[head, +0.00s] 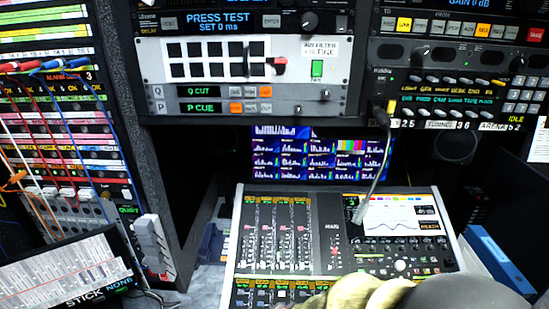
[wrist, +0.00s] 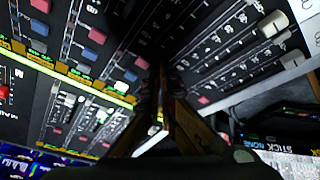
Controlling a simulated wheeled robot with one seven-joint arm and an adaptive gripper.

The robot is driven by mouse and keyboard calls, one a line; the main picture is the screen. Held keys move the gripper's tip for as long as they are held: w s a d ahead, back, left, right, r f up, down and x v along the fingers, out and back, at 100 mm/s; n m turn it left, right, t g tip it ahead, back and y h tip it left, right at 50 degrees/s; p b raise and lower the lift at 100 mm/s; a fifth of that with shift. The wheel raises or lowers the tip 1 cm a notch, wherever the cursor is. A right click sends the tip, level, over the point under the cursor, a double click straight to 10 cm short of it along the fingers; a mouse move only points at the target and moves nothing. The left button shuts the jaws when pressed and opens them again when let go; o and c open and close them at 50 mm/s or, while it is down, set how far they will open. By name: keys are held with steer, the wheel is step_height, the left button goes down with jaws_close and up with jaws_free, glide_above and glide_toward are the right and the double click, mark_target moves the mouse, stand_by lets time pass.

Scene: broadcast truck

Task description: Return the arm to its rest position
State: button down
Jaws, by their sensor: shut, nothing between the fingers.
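My gripper (wrist: 163,78) shows in the wrist view as two dark fingers with orange-brown edges, close together and pointing away from the camera. Nothing is between them. They stand over the fader panel of the mixing console (wrist: 215,40), whose red, blue and white caps lie around and beyond the tips. I cannot tell the gap between the tips and the panel. In the head view, parts of my arm, tan and dark grey, show at the bottom edge in front of the console (head: 322,215). The fingers are not visible there.
A rack with patch cables (head: 70,130) stands at the left, above a tilted screen labelled STICK (head: 70,270). Rack units (head: 240,65) hang above the console. A gooseneck (head: 376,170) rises over the console. A blue binder (head: 497,260) lies at the right.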

steer(key=s+d+r+m, duration=0.2)
steer(key=s+d+r, duration=0.4)
steer(key=r, duration=0.3)
steer(key=s+d+r+m+h, duration=0.1)
steer(key=s+d+r+m, duration=0.2)
steer(key=s+d+r, duration=0.3)
steer(key=s+d+r+m+h, duration=0.1)
steer(key=s+d+r+m, duration=0.2)
steer(key=r, duration=1)
steer(key=s+d, duration=0.3)
steer(key=shift+d+r, duration=0.25)
